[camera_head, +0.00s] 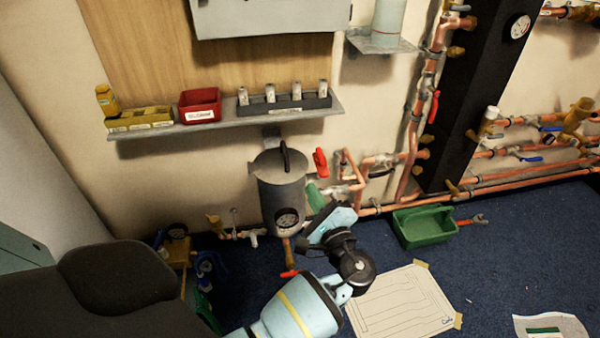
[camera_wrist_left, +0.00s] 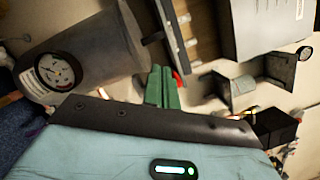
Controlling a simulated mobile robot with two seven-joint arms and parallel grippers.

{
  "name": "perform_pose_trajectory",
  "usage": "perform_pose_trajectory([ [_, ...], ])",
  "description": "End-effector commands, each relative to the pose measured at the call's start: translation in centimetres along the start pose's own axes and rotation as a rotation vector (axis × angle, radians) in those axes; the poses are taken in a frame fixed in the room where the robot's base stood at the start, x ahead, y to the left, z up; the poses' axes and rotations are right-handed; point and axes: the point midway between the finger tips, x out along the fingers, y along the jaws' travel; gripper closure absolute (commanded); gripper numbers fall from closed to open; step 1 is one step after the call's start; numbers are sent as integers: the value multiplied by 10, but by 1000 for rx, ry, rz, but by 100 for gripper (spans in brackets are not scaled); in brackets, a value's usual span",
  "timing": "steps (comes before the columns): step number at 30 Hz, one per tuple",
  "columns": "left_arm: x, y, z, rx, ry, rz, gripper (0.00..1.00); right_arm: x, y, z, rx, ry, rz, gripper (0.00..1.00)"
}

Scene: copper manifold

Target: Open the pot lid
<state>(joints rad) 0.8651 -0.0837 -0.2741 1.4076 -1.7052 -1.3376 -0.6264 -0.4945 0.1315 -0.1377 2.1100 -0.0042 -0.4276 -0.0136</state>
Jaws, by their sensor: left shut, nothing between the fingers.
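The pot (camera_head: 283,205) is a grey metal cylinder with a round gauge on its front, fixed low against the wall. Its lid (camera_head: 268,163) lies closed on top and carries a black upright handle (camera_head: 285,157). In the left wrist view the pot (camera_wrist_left: 95,55) appears sideways at the upper left, with the black handle (camera_wrist_left: 153,38) at its right end. My left gripper (camera_head: 315,197) is just right of the pot, below the lid's level, with its green fingers shut and empty. The fingers also show in the left wrist view (camera_wrist_left: 162,88). My right gripper is not in view.
A red lever (camera_head: 320,162) and copper pipes (camera_head: 355,180) are close to the right of the pot. A shelf (camera_head: 225,128) with a red bin (camera_head: 200,105) runs above it. A green tray (camera_head: 424,228) and a paper drawing (camera_head: 402,302) lie on the blue floor.

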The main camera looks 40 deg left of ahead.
Motion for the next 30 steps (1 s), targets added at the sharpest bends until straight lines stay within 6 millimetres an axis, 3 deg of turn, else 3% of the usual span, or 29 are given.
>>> perform_pose_trajectory([
  [5, 18, 0, 1, 0, -3, 0, 100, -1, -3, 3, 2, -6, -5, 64],
  [18, 86, 1, 0, 0, 0, 0, 100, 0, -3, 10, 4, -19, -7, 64],
  [30, 99, 1, 0, -1, 2, 2, 100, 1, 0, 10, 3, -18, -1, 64],
])
